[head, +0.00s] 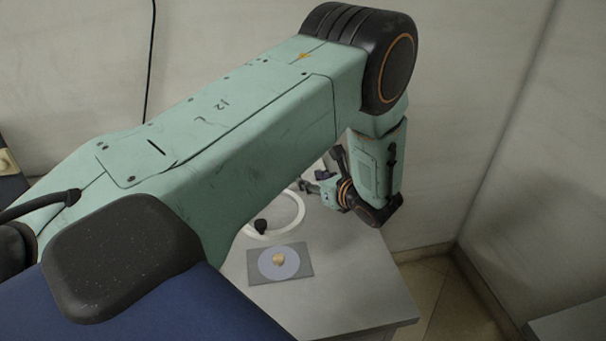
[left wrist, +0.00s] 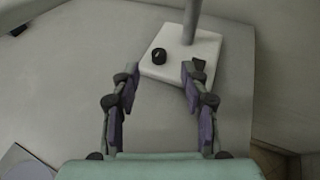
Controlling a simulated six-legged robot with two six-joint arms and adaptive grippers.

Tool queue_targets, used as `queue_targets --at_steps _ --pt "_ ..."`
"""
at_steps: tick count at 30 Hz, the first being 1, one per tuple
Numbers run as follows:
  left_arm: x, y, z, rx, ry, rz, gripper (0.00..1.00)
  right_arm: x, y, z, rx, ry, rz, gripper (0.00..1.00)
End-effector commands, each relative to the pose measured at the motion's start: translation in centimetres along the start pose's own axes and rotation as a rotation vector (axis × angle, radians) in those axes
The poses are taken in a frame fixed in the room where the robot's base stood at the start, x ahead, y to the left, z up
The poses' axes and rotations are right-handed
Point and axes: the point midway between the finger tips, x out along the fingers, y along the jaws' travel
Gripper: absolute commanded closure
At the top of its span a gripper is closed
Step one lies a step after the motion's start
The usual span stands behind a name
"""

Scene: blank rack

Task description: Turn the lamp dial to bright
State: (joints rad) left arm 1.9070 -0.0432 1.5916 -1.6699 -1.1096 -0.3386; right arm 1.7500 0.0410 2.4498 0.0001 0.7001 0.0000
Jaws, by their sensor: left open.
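In the left wrist view a lamp has a white square base (left wrist: 208,47) with a grey post (left wrist: 192,20) rising from it. A black round dial (left wrist: 158,56) with a small light mark sits on the base, left of the post. My left gripper (left wrist: 160,72) is open. Its fingertips lie either side of the dial in the picture, with the dial slightly beyond them; I see no contact. In the head view a white ring (head: 299,213) shows beside my left gripper (head: 308,187); the lamp's base and dial are hidden there. My right gripper is out of view.
The grey table (head: 352,281) also holds a grey plate (head: 299,256) with a pale disc and tan knob, near the front. A small black piece (head: 261,226) shows by the ring. Walls stand behind and right. The table's front right is clear.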

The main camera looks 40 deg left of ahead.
Motion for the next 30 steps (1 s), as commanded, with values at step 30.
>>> queue_targets --at_steps 30 --pt "5.8 -0.2 0.1 0.000 0.000 0.002 0.79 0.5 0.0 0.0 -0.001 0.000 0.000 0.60"
